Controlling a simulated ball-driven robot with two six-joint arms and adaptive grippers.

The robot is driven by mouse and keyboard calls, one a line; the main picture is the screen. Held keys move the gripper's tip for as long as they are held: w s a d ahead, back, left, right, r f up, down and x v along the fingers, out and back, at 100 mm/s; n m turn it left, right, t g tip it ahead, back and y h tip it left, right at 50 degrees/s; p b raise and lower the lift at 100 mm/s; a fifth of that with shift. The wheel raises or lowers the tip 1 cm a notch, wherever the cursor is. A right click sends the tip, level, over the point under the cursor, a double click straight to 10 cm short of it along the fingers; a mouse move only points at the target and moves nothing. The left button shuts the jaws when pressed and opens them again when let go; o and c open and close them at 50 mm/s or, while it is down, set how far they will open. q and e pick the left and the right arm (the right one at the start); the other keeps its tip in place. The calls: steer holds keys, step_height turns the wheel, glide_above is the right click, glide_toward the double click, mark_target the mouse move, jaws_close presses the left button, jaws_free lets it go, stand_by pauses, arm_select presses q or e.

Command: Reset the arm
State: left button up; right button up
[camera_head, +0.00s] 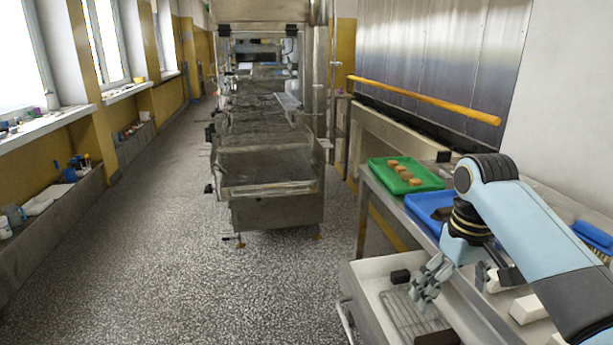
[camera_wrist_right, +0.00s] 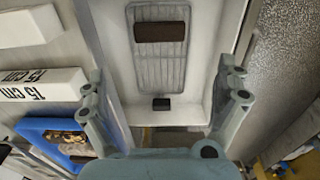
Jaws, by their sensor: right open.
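My right gripper (camera_head: 427,287) is open and empty in the head view, hanging from the light blue arm at the right, above the white tray. In the right wrist view its two fingers (camera_wrist_right: 168,95) stand wide apart with nothing between them. My left gripper is not in view.
The white tray (camera_head: 362,298) holds a wire rack (camera_wrist_right: 146,72) with a dark brown block (camera_wrist_right: 160,32) and a small black block (camera_wrist_right: 161,104). A green tray (camera_head: 431,183) with several brown pieces and a blue tray (camera_head: 413,202) stand on the counter. White blocks (camera_wrist_right: 45,84) lie beside. Floor at left is clear.

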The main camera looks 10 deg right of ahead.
steer(key=s+a+f+t, duration=0.1)
steer(key=s+f, duration=0.2)
steer(key=s, duration=0.8)
steer(key=s+a+r+t, duration=0.1)
steer(key=s+r, duration=0.2)
steer(key=s, duration=0.4)
steer(key=s+a+r+t, duration=0.1)
steer(key=s+r, duration=0.2)
steer(key=s, duration=0.4)
step_height(320, 180, down, 29)
steer(key=s+d+b, duration=0.2)
steer(key=b, duration=0.2)
steer(key=s+d+f+g+b, duration=0.1)
steer(key=s+f+b, duration=0.3)
steer(key=s+f, duration=1.4)
step_height(320, 180, down, 3)
steer(key=shift+s+d+f+m+g+h, duration=0.2)
steer(key=shift+s+m+g+h, duration=0.15)
steer(key=shift+g, duration=0.35)
steer(key=shift+a, duration=0.1)
